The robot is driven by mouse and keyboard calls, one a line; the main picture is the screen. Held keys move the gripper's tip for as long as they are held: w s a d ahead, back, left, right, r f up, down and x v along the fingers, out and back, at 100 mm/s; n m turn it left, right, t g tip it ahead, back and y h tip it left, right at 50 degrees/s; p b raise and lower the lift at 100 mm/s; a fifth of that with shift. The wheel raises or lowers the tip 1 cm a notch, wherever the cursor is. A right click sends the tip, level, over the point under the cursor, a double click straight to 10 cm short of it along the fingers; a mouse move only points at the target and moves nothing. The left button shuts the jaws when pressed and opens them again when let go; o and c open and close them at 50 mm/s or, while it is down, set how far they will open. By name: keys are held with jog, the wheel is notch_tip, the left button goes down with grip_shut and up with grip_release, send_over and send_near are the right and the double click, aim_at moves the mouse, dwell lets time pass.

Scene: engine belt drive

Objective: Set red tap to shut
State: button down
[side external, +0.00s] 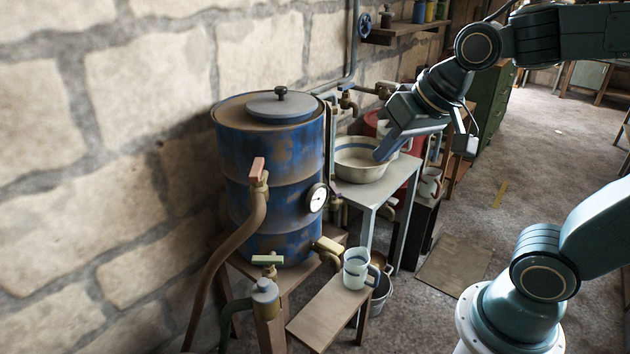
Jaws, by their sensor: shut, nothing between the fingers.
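The red tap handle (257,170) stands upright on a brass valve at the front left of the blue drum (270,145). A brown pipe (228,248) curves down from that valve. I cannot tell from this view whether the handle's position means open or shut. My gripper (381,156) is shut and empty. It points down and to the left, appearing over the rim of the pale basin (360,165), well to the right of the red tap. I cannot tell whether it touches the basin.
A pale-handled tap (267,260) and a brass tap (328,247) sit low by the drum. A round gauge (316,197) is on the drum. The stone wall (110,130) is close behind.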

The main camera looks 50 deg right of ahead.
aim_at(257, 169)
jog(key=w+f+m, duration=0.1)
jog(key=w+m, duration=0.2)
jog(key=w, duration=0.4)
jog(key=w+a+f+m+t, duration=0.1)
jog(key=w+f+m, duration=0.1)
jog(key=w, duration=0.5)
jog(key=shift+w+m, duration=0.3)
jog(key=shift+m, duration=0.1)
jog(key=shift+w+f, duration=0.1)
jog(key=shift+f, duration=0.1)
jog(key=w+a+f, duration=0.2)
jog(key=w+f, duration=0.5)
jog(key=w, duration=0.2)
jog(key=shift+a+f, duration=0.2)
jog(key=shift+f, duration=0.15)
